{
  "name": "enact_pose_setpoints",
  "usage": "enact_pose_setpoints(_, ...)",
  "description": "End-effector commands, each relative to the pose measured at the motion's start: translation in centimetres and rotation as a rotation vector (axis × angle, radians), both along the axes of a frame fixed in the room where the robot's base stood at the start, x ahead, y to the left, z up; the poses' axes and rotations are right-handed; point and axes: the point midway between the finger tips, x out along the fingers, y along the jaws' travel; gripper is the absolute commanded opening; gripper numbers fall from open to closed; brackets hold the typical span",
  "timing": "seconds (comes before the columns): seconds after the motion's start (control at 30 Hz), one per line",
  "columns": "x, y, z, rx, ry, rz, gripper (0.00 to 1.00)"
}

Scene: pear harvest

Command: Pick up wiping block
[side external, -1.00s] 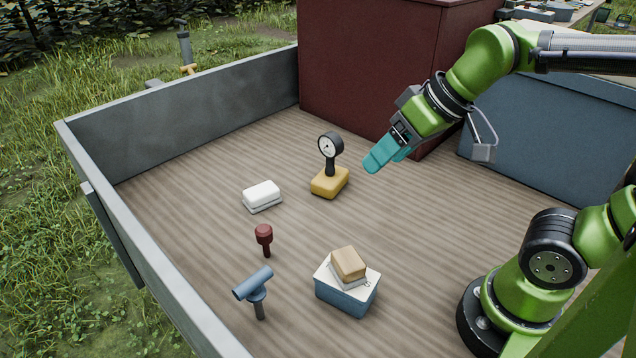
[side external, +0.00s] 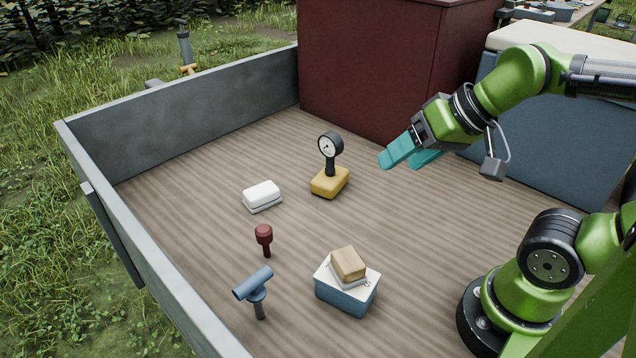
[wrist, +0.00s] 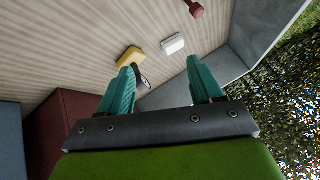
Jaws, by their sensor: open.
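Two blocks could be the wiping block, and I cannot tell which. A white block with a grey underside (side external: 262,194) lies on the wooden bed, left of centre; it also shows in the wrist view (wrist: 172,44). A tan block (side external: 347,264) rests on a small light tray on top of a blue box with a white lid (side external: 345,297). My gripper (side external: 404,158), with teal fingers, is in the air at the right of the bed, above and apart from both blocks. In the wrist view its fingers (wrist: 160,78) are spread, with nothing held between them.
A dial gauge (side external: 330,148) stands on a yellow base (side external: 329,182) between the white block and my gripper. A dark red knobbed peg (side external: 264,238) and a blue T-shaped post (side external: 255,288) stand near the left wall (side external: 150,260). A maroon box (side external: 368,65) fills the back.

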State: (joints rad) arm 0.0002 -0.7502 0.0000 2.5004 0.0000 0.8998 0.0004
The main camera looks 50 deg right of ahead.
Motion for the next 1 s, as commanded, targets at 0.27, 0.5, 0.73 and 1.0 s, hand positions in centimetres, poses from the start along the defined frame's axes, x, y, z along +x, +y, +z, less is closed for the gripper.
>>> enact_pose_setpoints(0.27, 0.0, 0.0, 0.0, 0.0, 0.0, 0.0, 0.91)
enact_pose_setpoints(0.5, 0.0, 0.0, 0.0, -0.001, 0.0, 0.001, 1.0)
enact_pose_setpoints(0.73, 1.2, 1.3, -1.7, 0.004, 0.098, 0.056, 1.0)
enact_pose_setpoints(1.0, 9.6, 3.3, -3.7, -0.059, 0.249, 0.129, 1.0)
